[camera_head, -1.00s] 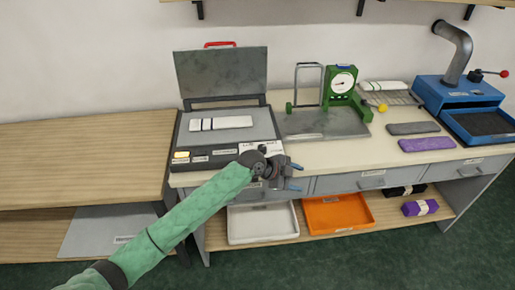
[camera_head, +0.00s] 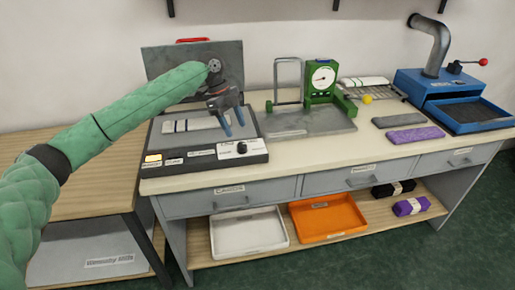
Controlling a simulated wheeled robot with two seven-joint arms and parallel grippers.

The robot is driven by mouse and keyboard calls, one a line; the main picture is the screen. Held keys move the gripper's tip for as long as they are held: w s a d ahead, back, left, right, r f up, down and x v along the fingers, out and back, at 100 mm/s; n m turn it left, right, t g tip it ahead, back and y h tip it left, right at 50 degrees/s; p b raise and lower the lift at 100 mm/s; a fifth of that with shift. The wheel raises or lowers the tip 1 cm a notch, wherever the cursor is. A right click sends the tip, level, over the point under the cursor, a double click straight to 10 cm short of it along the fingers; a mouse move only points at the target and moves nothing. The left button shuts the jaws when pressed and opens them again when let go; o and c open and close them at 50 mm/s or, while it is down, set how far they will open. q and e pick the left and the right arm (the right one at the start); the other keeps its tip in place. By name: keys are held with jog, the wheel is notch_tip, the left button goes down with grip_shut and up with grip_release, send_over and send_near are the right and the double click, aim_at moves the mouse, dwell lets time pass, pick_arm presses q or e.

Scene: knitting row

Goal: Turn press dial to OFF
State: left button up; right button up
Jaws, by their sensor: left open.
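The press (camera_head: 205,160) stands at the left end of the workbench with its grey lid (camera_head: 165,60) raised. A pale folded knit piece with dark stripes (camera_head: 185,125) lies on its bed, partly hidden by my left gripper. The press dial (camera_head: 241,148) is a small dark knob on a white plate at the right of the front panel. Its pointer is too small to read. A lit yellowish button (camera_head: 153,158) is at the panel's left. My left gripper (camera_head: 234,126) is open and empty, fingers pointing down, above and slightly left of the dial, apart from it. My right gripper is not in view.
A green gauge stand (camera_head: 320,82) and wire frame are right of the press. Grey (camera_head: 398,120) and purple (camera_head: 415,135) pieces lie before a blue machine (camera_head: 465,100). White (camera_head: 248,232) and orange (camera_head: 327,217) trays sit on the lower shelf. Bench space right of the dial is clear.

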aim_at(241, 144)
pick_arm(q)
jog(key=p+x, duration=0.1)
jog(key=x, duration=0.5)
jog(key=shift+w+a, duration=0.1)
jog(key=shift+a, duration=0.1)
jog(key=shift+d+f, duration=0.2)
jog(key=shift+f, duration=0.4)
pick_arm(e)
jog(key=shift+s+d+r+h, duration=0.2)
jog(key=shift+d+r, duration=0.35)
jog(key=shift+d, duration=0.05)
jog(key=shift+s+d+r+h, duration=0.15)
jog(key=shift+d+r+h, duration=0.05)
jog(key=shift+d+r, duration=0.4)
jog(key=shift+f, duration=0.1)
pick_arm(q)
jog(key=shift+p, duration=0.3)
jog(key=c, duration=1)
